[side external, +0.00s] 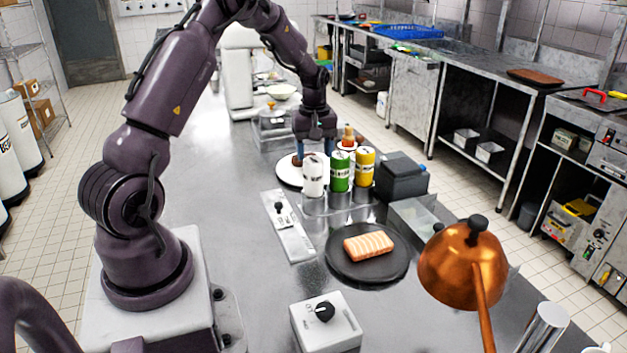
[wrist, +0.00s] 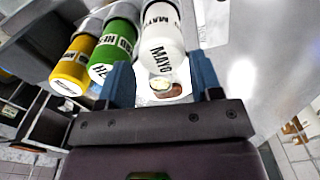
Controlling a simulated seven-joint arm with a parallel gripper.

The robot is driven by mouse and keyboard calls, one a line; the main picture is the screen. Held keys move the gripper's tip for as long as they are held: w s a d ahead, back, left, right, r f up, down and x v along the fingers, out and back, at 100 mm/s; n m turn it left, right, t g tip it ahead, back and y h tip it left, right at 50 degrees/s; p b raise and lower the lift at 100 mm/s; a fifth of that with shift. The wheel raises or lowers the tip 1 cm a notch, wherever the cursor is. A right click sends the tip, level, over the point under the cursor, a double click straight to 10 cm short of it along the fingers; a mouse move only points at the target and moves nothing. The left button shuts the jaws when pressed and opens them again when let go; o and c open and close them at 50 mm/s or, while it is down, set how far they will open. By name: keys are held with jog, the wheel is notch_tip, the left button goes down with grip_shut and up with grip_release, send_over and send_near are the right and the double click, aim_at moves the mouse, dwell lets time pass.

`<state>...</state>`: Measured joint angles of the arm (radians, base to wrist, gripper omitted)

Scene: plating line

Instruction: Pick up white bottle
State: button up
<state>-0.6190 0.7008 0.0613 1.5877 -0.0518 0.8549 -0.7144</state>
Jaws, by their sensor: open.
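The white bottle (side external: 313,175), marked MAYO in the wrist view (wrist: 160,40), stands upright at the left end of a row of bottles. My gripper (side external: 315,152) is behind the row in the side view, low over a white plate (side external: 284,175). Its blue fingers are apart and empty. In the wrist view my gripper (wrist: 163,70) has the white bottle ahead, in line with the gap between the fingertips. Whether any finger touches it cannot be told.
A green bottle (side external: 340,171) and a yellow bottle (side external: 364,167) stand close beside the white one. A black box (side external: 402,178) is to their right. A dark plate (side external: 342,266) with salmon (side external: 369,245) and a copper lamp (side external: 462,265) are nearer.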

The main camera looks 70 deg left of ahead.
aim_at(314, 159)
notch_tip(314, 159, down, 5)
jog(key=shift+a+f, duration=0.1)
jog(key=shift+a, duration=0.05)
jog(key=c, duration=0.3)
dwell(0.4)
